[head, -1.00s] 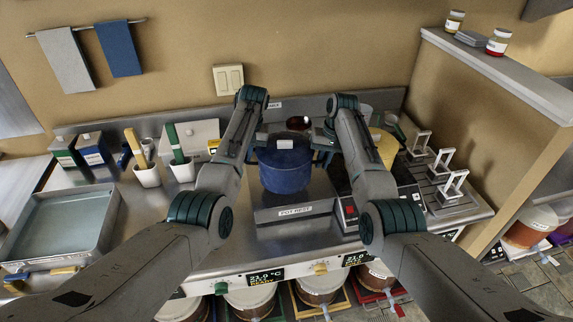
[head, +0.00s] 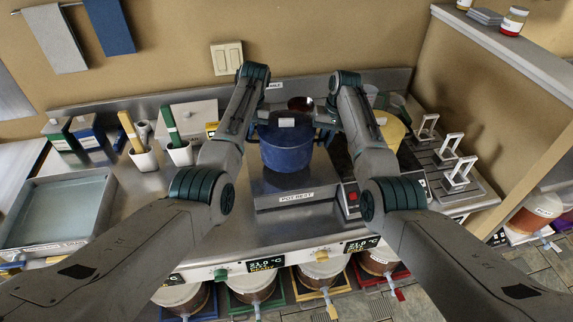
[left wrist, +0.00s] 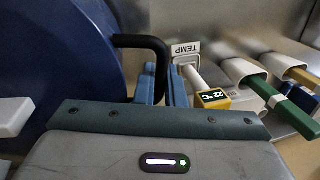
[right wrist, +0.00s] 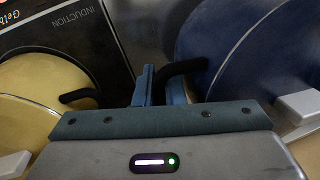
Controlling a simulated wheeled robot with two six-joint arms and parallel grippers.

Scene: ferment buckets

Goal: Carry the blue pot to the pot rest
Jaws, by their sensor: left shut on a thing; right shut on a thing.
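The blue pot (head: 286,150) is upright with its lid on, between my two grippers. It appears at or over the rear of the steel pot rest (head: 308,183), which carries a POT REST label; I cannot tell whether its base touches. My left gripper (left wrist: 160,88) is shut on the pot's black left handle (left wrist: 145,41); the pot's blue wall (left wrist: 55,60) is beside it. My right gripper (right wrist: 152,85) is shut on the other black handle (right wrist: 185,72), next to the blue wall (right wrist: 255,50). In the head view my arms hide most of both grippers.
A yellow pot (head: 392,132) stands close to the right on a black induction hob (right wrist: 85,40). White utensil holders (head: 180,154) and a metal basin (head: 60,210) are to the left. A rack with upright metal handles (head: 447,155) is at the right.

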